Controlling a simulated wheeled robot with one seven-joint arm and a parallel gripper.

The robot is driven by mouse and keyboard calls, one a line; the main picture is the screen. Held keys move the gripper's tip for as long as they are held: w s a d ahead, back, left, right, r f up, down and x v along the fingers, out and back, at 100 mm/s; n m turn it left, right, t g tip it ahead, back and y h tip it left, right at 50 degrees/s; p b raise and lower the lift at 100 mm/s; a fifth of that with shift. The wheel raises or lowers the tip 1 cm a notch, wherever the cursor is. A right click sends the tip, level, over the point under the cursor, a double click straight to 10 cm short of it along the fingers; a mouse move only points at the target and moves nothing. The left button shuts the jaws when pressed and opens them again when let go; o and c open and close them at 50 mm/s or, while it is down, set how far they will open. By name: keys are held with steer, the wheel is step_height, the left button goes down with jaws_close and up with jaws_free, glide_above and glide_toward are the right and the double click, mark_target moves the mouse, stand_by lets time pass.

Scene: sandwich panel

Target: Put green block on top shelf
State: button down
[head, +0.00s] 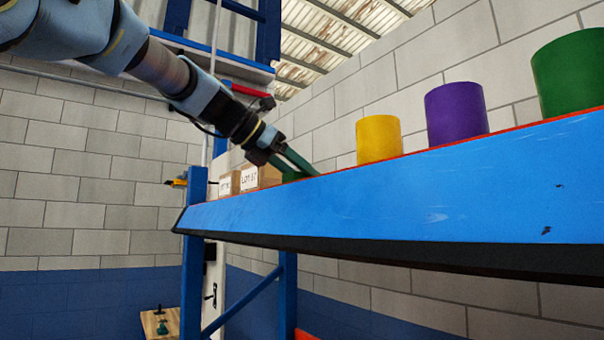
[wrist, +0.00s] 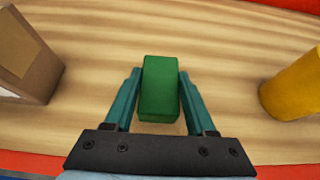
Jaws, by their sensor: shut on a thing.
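The green block (wrist: 160,88) stands between the two teal fingers of my gripper (wrist: 160,82) in the wrist view. The gripper is shut on it. The wooden surface of the blue-edged shelf (head: 400,185) shows around the block; I cannot tell whether the block touches it. In the head view my gripper (head: 298,165) reaches down over the front edge of the shelf, and a small green part of the block (head: 290,176) shows beside the fingers. Its lower part is hidden by the shelf edge.
Cardboard boxes (head: 250,178) stand left of my gripper. A yellow cylinder (head: 379,140), a purple cylinder (head: 456,112) and a larger green cylinder (head: 570,75) stand along the shelf to the right. Bare shelf lies between the block and the yellow cylinder. A blue upright (head: 194,230) is at the left end.

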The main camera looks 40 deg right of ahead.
steer(key=shift+f, duration=0.2)
steer(key=shift+c, duration=1.1)
jaws_free()
steer(key=shift+r, duration=0.1)
steer(key=shift+r, duration=0.1)
steer(key=shift+a+r, duration=0.1)
steer(key=shift+a, duration=0.05)
steer(key=b+v, duration=0.3)
steer(key=v, duration=0.8)
steer(key=shift+a+r, duration=0.2)
steer(key=shift+a, duration=0.15)
